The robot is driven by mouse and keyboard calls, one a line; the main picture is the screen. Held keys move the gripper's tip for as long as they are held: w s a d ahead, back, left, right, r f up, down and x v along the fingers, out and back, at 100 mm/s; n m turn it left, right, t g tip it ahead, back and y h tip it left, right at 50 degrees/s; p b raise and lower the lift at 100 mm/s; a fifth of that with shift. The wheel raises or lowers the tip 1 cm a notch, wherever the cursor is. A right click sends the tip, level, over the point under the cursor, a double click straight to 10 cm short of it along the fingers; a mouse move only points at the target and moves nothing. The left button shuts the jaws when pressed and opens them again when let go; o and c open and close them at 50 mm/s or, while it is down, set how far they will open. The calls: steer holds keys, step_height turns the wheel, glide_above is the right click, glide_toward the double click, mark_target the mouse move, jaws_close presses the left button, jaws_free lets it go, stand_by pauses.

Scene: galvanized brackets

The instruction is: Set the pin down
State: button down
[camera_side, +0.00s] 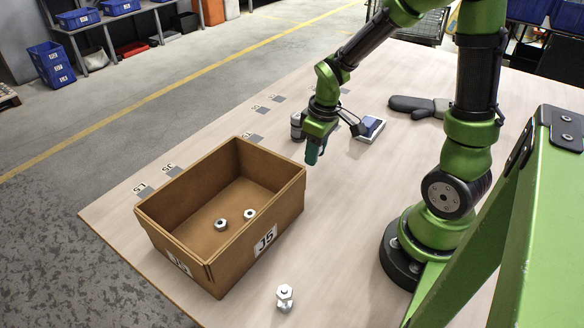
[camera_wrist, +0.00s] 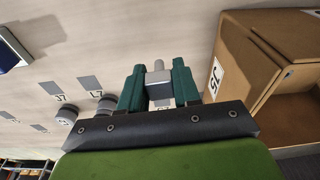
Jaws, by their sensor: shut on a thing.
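My gripper (camera_wrist: 158,88) is shut on a grey pin (camera_wrist: 158,76), whose lighter, narrower end shows between the dark green fingers in the wrist view. In the side view my gripper (camera_side: 312,155) is above the table, just beyond the back right corner of the brown box; the pin cannot be made out there. A gap between fingertips and table seems to show, but its height is hard to judge. A pale label patch lies partly hidden behind the fingers in the wrist view.
The open brown box (camera_side: 285,207) marked J5 holds two nuts (camera_side: 221,224). A bolt with nuts (camera_side: 285,297) stands in front. Grey cylinders (camera_wrist: 105,105) stand close to my gripper. A small device (camera_side: 369,128) and dark glove (camera_side: 418,106) lie behind. Labels line the table's left edge.

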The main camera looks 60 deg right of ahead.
steer(key=shift+s+a+f, duration=0.25)
steer(key=shift+a+f, duration=0.35)
steer(key=shift+a, duration=0.35)
steer(key=shift+f, duration=0.15)
steer(key=shift+m, duration=0.4)
steer(key=w+d, duration=0.1)
steer(key=w, duration=0.4)
steer(key=w+d+f, duration=0.1)
steer(key=w, duration=0.4)
steer(key=w+d, duration=0.1)
steer(key=w, duration=0.4)
steer(key=shift+w+f, duration=0.25)
steer(key=shift+w, duration=0.15)
steer(key=shift+f, duration=1.75)
steer(key=shift+f, duration=0.1)
steer(key=c, duration=0.8)
jaws_free()
